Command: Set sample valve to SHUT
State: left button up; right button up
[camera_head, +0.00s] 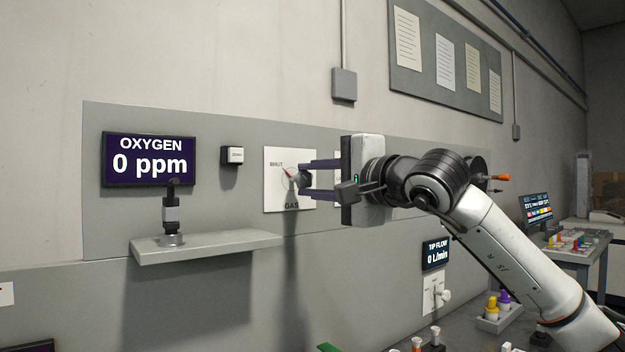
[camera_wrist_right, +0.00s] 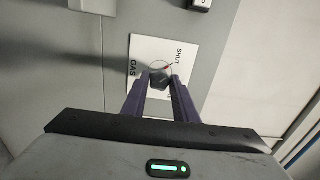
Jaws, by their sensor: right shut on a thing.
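The sample valve is a dark knob (camera_wrist_right: 159,79) on a white square plate (camera_head: 278,200) fixed to the grey wall panel. The plate reads SHUT at its upper left and GAS at its bottom in the head view. A thin red pointer (camera_head: 288,172) shows at the knob's upper left, toward SHUT. My right gripper (camera_head: 304,181) reaches in from the right, its two purple fingers shut on the knob. In the right wrist view the fingers (camera_wrist_right: 160,85) flank the knob, and the plate (camera_wrist_right: 147,52) is partly hidden behind them. My left gripper is not in view.
An OXYGEN screen (camera_head: 150,160) reads 0 ppm. Below it a grey shelf (camera_head: 208,246) juts from the wall and carries a small sensor (camera_head: 171,215). A TIP FLOW screen (camera_head: 435,254) is lower right.

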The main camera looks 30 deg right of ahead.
jog(key=o, duration=1.1)
jog(key=shift+c, duration=0.2)
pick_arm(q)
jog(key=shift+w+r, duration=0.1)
pick_arm(e)
jog(key=shift+s, duration=0.1)
jog(key=shift+s, duration=0.35)
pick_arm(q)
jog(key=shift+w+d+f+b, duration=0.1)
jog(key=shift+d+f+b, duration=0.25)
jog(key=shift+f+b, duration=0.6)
pick_arm(e)
jog(key=s+d, duration=0.1)
jog(key=s, duration=0.8)
jog(key=shift+s+d, duration=0.15)
jog(key=shift+s, duration=0.05)
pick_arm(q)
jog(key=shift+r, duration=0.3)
